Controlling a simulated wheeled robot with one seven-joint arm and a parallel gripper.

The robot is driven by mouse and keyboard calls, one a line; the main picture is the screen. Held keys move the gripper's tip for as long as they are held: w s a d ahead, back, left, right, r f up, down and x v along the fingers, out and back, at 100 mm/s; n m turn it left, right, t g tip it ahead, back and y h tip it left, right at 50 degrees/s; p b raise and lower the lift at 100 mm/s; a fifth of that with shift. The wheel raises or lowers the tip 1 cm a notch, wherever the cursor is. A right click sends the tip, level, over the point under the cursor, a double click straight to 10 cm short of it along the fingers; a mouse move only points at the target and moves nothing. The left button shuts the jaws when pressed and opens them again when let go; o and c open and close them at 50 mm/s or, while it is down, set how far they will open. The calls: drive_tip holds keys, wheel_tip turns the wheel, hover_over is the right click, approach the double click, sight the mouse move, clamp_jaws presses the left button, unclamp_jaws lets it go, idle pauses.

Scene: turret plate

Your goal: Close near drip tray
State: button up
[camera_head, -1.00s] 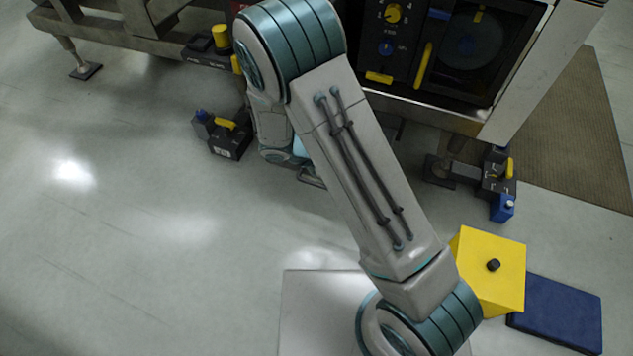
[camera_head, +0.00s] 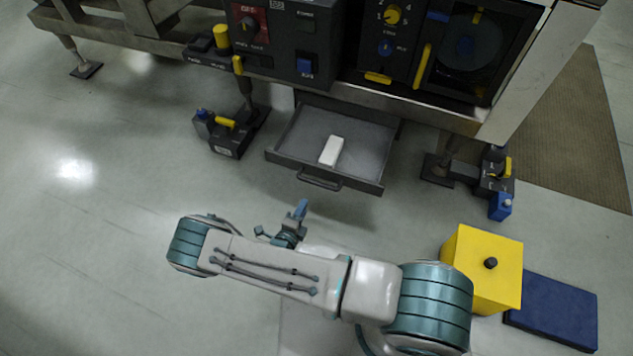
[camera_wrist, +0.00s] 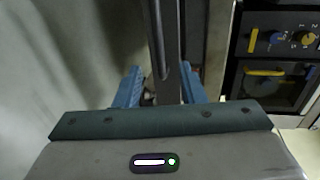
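The near drip tray (camera_head: 285,152) is a dark grey drawer pulled out below the machine, with a bar handle (camera_head: 318,181) on its front. A white block (camera_head: 331,151) lies in it. My gripper (camera_head: 281,221) is in front of the tray, below its handle in the head view, and appears apart from it. In the wrist view my gripper (camera_wrist: 160,90) shows two blue fingers spread apart. A dark bar (camera_wrist: 157,40) appears between or beyond them; I cannot tell what it is or how far away.
The machine's control panel (camera_head: 305,45) is above the tray. Black pedal-like boxes stand on the floor left (camera_head: 228,135) and right (camera_head: 487,180). A yellow box (camera_head: 470,260) and a blue slab (camera_head: 555,312) are at lower right. The floor at left is clear.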

sight(316, 183)
drive_tip(key=shift+b+x, duration=1.7)
drive_tip(key=shift+x, duration=5.2)
drive_tip(key=shift+a+f, duration=0.15)
drive_tip(key=shift+c, duration=0.3)
clamp_jaws()
